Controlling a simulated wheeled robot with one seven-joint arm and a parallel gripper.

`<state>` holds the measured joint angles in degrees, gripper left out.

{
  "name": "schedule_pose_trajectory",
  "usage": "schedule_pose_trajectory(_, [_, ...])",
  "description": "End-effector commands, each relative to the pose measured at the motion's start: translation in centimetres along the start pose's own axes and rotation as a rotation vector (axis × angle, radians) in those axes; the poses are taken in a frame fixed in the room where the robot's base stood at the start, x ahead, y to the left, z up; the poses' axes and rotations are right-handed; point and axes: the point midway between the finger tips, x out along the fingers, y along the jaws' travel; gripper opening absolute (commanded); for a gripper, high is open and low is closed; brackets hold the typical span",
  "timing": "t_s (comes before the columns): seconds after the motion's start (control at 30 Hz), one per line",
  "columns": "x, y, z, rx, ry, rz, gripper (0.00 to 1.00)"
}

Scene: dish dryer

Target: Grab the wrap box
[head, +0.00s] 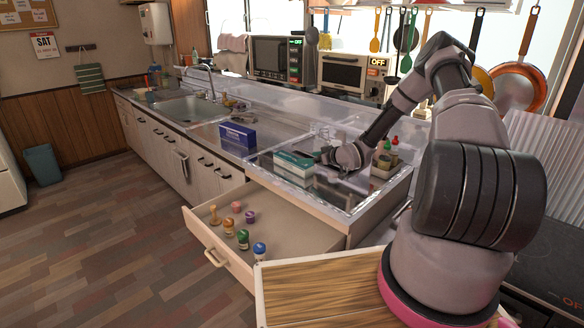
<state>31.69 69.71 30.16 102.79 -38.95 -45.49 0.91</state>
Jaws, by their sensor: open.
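Two long boxes lie on the counter, and I cannot tell from any label which is the wrap box. A teal and white box (294,160) lies on the glossy dark panel in the counter. My gripper (322,156) is open, low over the panel, just right of the teal and white box's right end. It is small in view, and I cannot tell whether it touches that box. The blue box is well apart from it.
An open drawer (222,262) with several small bottles juts out below the counter. A caddy (384,165) with bottles stands right of my gripper. A sink (187,108) and faucet are farther back. A wooden surface (330,290) is at the front.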

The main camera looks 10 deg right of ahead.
Motion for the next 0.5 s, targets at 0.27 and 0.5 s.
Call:
schedule_pose_trajectory(0.27, [4.1,-0.1,0.0,0.000,-0.002,-0.001,1.00])
schedule_pose_trajectory(0.5, [6.4,-0.1,0.2,-0.001,-0.002,-0.002,1.00])
